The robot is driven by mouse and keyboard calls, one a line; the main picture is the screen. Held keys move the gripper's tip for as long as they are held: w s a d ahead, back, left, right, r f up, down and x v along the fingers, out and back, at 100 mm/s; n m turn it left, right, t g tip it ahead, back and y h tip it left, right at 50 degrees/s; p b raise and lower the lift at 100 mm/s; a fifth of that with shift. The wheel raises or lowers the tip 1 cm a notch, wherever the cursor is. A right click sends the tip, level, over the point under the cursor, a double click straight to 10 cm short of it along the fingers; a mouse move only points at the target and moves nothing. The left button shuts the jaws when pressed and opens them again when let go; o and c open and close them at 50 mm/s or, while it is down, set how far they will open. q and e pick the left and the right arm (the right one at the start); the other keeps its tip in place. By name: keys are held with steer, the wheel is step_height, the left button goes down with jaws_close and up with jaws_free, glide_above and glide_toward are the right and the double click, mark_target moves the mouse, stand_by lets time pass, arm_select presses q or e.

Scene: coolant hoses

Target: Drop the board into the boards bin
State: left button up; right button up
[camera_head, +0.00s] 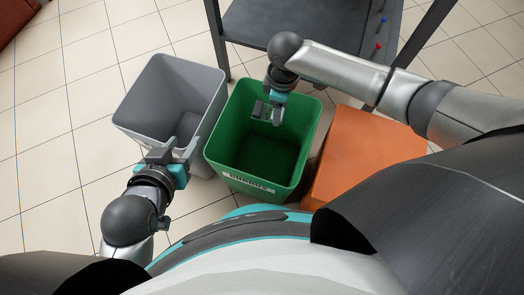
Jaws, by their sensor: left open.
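The green bin (222,150) stands on the floor in the middle of the head view. It has a white label on its near side, too small to read surely. My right gripper (267,113) is over the green bin's mouth, pointing down, and its fingers look apart. My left gripper (174,153) is open and empty at the near right rim of the grey bin. I see no board held in either gripper. The floor of the green bin shows as a dark green patch, and I cannot tell whether a board lies in it.
The grey bin (150,105) stands left of the green bin and looks empty. An orange box (350,160) is close to the green bin's right. A dark metal table (290,20) stands behind. Tiled floor is clear on the left.

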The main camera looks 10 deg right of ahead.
arm_select(q)
steer(key=shift+d, duration=0.1)
arm_select(e)
steer(key=o, duration=1.4)
steer(key=shift+o, duration=0.2)
steer(key=shift+r, duration=0.1)
steer(key=shift+r+p, duration=0.65)
steer(key=shift+r, duration=0.15)
arm_select(q)
steer(key=s+a+g+y+p, duration=0.2)
steer(key=s+a+g+y, duration=0.1)
steer(key=s+a+g, duration=0.25)
arm_select(e)
step_height(320, 180, up, 4)
steer(key=shift+f, duration=0.15)
arm_select(q)
step_height(320, 180, down, 12)
steer(key=s+g+p, duration=0.1)
steer(key=s+p, duration=0.1)
steer(key=p, duration=0.4)
steer(key=shift+s+a, duration=0.2)
steer(key=shift+a, duration=0.2)
arm_select(e)
step_height(320, 180, up, 10)
steer(key=shift+f, duration=0.15)
arm_select(q)
steer(key=shift+f+g, duration=0.1)
steer(key=shift+g, duration=0.15)
